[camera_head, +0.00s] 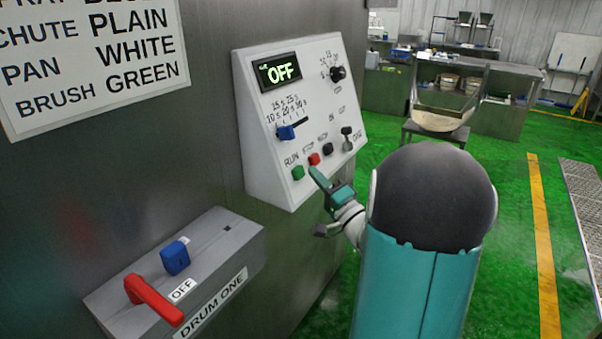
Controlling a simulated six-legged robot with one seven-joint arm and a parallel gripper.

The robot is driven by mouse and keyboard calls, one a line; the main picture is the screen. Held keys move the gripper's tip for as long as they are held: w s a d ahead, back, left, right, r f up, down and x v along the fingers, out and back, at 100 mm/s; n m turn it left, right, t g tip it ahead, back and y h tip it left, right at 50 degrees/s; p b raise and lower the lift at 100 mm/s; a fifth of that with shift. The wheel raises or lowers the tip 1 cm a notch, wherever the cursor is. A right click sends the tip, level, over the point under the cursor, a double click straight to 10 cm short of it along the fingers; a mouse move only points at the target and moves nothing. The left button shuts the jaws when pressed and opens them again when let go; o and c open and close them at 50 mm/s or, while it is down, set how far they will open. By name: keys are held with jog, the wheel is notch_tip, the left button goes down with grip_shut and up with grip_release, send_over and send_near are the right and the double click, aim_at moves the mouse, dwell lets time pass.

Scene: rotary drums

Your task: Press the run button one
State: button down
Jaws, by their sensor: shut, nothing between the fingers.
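The green run button (298,173) sits at the lower left of the white sloped control panel (262,135), under the label RUN. A red button (314,159) and a black button (328,149) sit to its right. The panel's display (279,71) reads OFF in green. My gripper (316,176) is shut and empty, with its teal fingertip just right of the green button, near the red one. I cannot tell whether the tip touches the panel. My arm covers the area to the lower right of the panel.
A grey box labelled DRUM ONE (215,250) juts out at lower left, with a red lever (152,299) and a blue switch (175,257). A blue slider (286,132), a black knob (338,73) and a lever switch (347,138) share the panel. Green floor (515,220) is open at right.

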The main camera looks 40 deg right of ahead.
jog(key=s, duration=0.2)
jog(key=s+d+r, duration=0.1)
jog(key=shift+s+d+r, duration=0.15)
jog(key=shift+s+r, duration=0.05)
jog(key=shift+s, duration=0.15)
dwell(0.8)
